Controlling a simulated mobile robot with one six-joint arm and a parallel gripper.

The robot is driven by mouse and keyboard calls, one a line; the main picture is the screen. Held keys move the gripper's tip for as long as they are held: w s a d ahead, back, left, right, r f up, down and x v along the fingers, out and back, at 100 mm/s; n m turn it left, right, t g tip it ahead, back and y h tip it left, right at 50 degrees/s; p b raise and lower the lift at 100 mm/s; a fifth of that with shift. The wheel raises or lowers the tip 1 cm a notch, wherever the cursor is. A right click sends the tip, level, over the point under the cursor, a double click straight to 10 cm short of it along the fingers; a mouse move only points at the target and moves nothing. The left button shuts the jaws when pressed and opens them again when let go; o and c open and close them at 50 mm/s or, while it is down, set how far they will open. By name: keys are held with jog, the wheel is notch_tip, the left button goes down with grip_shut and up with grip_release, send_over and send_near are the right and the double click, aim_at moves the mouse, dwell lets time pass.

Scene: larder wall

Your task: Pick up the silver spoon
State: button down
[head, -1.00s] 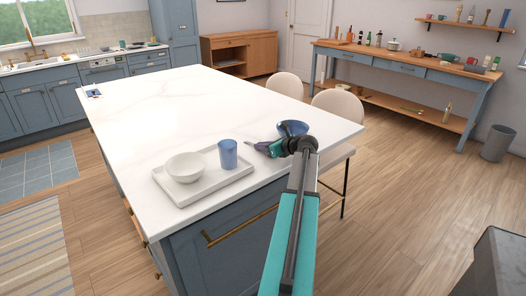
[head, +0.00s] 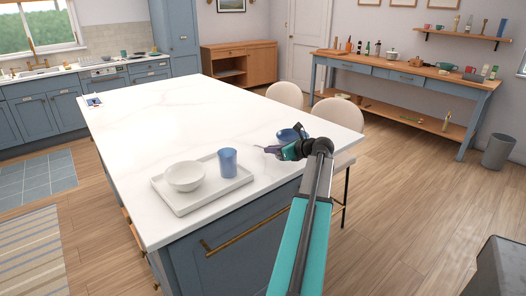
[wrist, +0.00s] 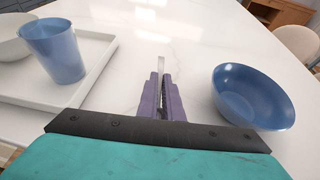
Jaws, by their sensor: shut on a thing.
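The silver spoon (wrist: 162,64) shows in the wrist view as a thin light strip standing out beyond my gripper's fingertips. My gripper (wrist: 161,80) has its purple fingers shut on it. In the head view my gripper (head: 268,149) is over the near right part of the white island top, and a thin bit of the spoon (head: 259,147) shows at its tip. The rest of the spoon is hidden between the fingers. I cannot tell how far it is above the top.
A blue bowl (wrist: 252,96) stands just right of my gripper. To the left, a white tray (head: 183,209) holds a white bowl (head: 185,177) and a blue cup (head: 227,162). The island top (head: 200,110) beyond is mostly clear. Pale stools (head: 338,116) stand along its right side.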

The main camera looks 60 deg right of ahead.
jog(key=s, duration=0.7)
jog(key=s+r, duration=0.1)
jog(key=s, duration=0.3)
jog(key=shift+a+b, duration=0.25)
jog(key=shift+b, duration=0.15)
dwell(0.4)
